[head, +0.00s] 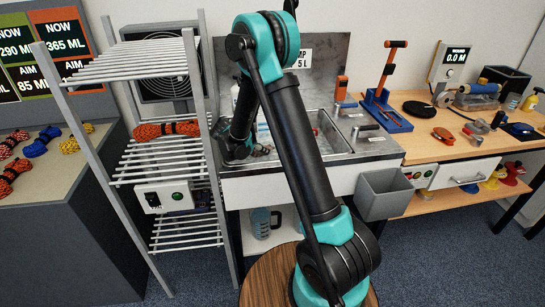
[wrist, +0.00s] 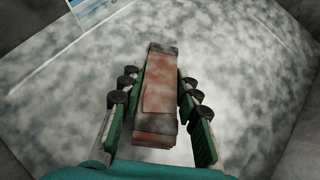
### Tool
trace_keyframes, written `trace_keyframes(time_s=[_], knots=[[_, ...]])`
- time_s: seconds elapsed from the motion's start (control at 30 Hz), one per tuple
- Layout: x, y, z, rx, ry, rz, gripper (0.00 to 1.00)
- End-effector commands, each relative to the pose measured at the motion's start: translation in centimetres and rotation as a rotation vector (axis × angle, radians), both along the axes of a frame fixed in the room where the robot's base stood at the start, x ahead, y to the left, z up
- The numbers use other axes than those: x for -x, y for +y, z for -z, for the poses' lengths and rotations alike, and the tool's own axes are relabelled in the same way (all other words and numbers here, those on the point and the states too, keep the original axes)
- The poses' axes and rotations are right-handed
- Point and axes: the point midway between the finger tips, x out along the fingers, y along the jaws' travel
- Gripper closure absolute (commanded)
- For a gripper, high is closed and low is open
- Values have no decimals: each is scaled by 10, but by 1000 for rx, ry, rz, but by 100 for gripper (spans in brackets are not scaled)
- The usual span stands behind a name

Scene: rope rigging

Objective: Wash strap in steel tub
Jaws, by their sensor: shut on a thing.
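In the head view the steel tub (head: 333,135) is set in the counter at the middle. My arm reaches over it and hides much of its left part, and the strap cannot be made out there.
A wire rack (head: 160,150) with an orange rope coil (head: 166,130) stands left of the tub. A blue-based lever tool (head: 385,110) stands right of it. A grey bin (head: 384,194) hangs at the counter front. A wooden bench (head: 450,125) with several tools is further right.

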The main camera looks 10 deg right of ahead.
Motion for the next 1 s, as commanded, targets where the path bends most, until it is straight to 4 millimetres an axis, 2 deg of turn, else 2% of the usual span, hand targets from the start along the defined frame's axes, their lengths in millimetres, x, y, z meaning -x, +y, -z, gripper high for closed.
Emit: trace_keyframes(time_s=[0.27,1.0], knots=[[3,-2,0,0,0,0,100],[55,-32,-1,0,0,0,100]])
